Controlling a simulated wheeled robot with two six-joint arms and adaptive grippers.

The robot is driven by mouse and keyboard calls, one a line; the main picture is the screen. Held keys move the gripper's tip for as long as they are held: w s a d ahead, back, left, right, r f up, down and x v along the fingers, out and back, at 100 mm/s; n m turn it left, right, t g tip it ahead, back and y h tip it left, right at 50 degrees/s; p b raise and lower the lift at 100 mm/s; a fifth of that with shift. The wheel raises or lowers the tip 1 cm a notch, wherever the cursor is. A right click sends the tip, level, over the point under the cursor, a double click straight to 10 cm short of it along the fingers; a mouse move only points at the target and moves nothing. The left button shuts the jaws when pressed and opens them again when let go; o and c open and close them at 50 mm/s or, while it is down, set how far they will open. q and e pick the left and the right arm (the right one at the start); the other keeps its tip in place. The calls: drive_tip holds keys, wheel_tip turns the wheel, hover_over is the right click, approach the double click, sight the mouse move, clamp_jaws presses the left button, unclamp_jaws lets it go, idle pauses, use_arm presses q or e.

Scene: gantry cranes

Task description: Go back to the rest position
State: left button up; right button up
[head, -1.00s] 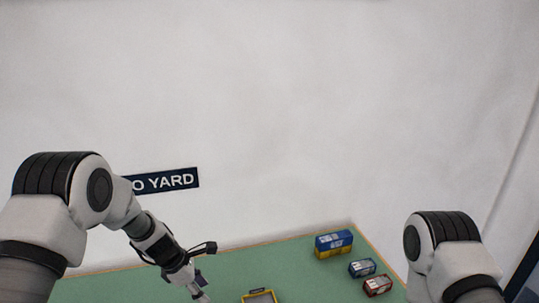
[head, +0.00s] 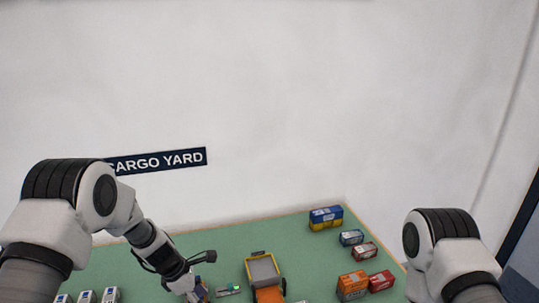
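My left arm comes in from the left and reaches down over the green table (head: 215,262). My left gripper (head: 196,292) is at the bottom edge of the head view, partly hidden and small, beside a small item on the table; whether its fingers are open or shut does not show. My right arm stands at the lower right, and its gripper is outside the picture.
An orange truck (head: 269,294) with a grey bed (head: 263,268) stands mid-table. Blue-yellow (head: 326,217), blue (head: 351,238), red (head: 364,251) and orange (head: 353,285) containers stand to the right. Several white-blue items (head: 86,296) are at lower left. A wall rises behind.

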use_arm(q)
drive_tip(key=s+a+f+m+g+y+b, duration=0.25)
drive_tip(key=s+f+g+b, duration=0.2)
drive_tip(key=s+f, duration=1.15)
drive_tip(key=s+a+f+m+t+y+b, duration=0.1)
drive_tip(key=s+a+f+m+t, duration=0.1)
drive_tip(key=s+m, duration=0.6)
drive_tip(key=s+a+f+m+t+y+b, duration=0.1)
drive_tip(key=s+a+f+m+b, duration=0.1)
drive_tip(key=s+m, duration=0.6)
drive_tip(key=shift+s+a+m+t, duration=0.3)
drive_tip(key=shift+m+t, duration=0.05)
drive_tip(key=shift+m, duration=0.9)
use_arm(e)
wheel_tip(320, 180, down, 9)
drive_tip(key=shift+w, duration=0.45)
use_arm(q)
drive_tip(key=shift+f, duration=0.1)
